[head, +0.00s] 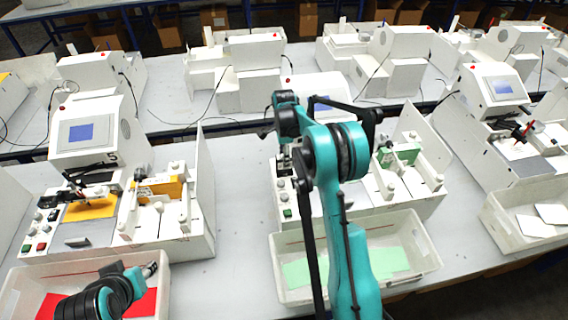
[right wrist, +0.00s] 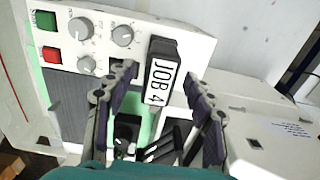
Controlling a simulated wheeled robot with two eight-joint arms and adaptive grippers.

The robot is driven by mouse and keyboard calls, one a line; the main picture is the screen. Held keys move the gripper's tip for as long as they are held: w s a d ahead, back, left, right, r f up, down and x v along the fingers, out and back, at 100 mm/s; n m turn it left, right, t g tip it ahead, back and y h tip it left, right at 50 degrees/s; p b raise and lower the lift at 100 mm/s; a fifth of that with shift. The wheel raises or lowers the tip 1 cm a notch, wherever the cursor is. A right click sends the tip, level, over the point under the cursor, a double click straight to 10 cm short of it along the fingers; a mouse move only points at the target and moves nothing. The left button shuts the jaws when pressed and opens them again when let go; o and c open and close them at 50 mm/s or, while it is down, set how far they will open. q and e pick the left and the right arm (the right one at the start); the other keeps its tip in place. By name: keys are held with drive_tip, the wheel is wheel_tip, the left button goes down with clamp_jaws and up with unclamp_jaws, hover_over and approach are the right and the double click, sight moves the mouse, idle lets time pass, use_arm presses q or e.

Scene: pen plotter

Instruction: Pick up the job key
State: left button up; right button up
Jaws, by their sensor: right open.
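The job key (right wrist: 162,80) is a black block with a white label reading "JOB 4". It stands at the edge of the white control panel in the right wrist view. My right gripper (right wrist: 161,82) is open, with one finger on each side of the key and visible gaps between. In the head view my right arm hides the key and the right gripper. My left gripper (head: 150,269) is over the left bin with red sheets; its jaw opening is too small to make out.
The panel has a green button (right wrist: 46,21), a red button (right wrist: 52,56) and several grey knobs. In the head view, a bin (head: 430,262) with green sheets stands in front of the middle plotter. Another plotter (head: 205,200) stands to the left. Bare table lies between them.

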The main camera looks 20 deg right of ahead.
drive_tip(key=shift+f, duration=0.4)
drive_tip(key=c, duration=1.2)
drive_tip(key=shift+r, duration=0.1)
